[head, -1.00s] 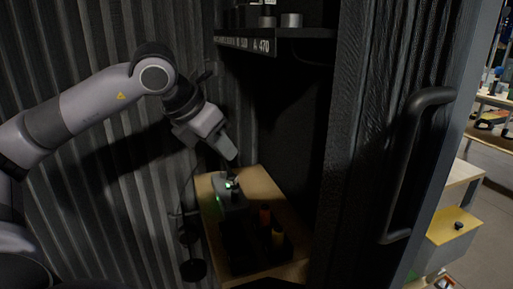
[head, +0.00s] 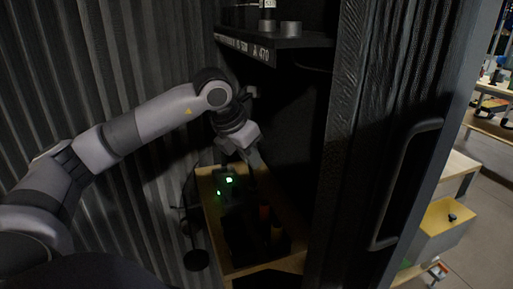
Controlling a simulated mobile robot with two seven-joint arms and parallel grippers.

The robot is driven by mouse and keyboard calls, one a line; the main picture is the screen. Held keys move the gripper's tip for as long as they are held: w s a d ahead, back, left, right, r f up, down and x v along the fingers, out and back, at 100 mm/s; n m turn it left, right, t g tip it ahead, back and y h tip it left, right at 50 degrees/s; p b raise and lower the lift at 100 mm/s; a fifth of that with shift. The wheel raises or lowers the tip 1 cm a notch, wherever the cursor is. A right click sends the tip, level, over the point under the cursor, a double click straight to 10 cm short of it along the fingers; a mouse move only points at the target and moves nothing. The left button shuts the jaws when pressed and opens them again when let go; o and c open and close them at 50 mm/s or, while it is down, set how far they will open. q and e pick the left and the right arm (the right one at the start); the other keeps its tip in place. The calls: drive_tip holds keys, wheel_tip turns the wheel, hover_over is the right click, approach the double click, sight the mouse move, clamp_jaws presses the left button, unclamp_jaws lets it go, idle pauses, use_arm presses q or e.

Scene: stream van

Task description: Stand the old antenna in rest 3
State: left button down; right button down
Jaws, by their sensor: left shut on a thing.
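My left gripper (head: 256,162) is above the right half of a wooden bench top, right of a dark box with green lights (head: 226,184). It is shut on a thin dark thing, most likely the old antenna, whose outline is lost against the black background. A dark rack or holder stands on the nearer part of the bench, with an orange-red piece (head: 264,212) and a yellow piece (head: 276,232) showing. I cannot read any rest numbers or tell which is rest 3. My right gripper is not in view.
The wooden bench (head: 233,270) sits in a dark recess. A shelf (head: 270,42) with small items hangs above it. A ribbed wall is at the left. A black door with a handle (head: 410,185) closes off the right. Dark round items (head: 196,259) hang beside the bench.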

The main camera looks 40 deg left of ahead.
use_arm(q)
drive_tip(key=shift+w+f+g+p, duration=0.15)
drive_tip(key=shift+w+g+p, duration=0.5)
drive_tip(key=shift+w+g, duration=0.2)
drive_tip(key=shift+d, duration=0.1)
drive_tip(key=shift+f, duration=0.15)
drive_tip(key=c, duration=1.2)
unclamp_jaws()
drive_tip(key=shift+c, duration=0.2)
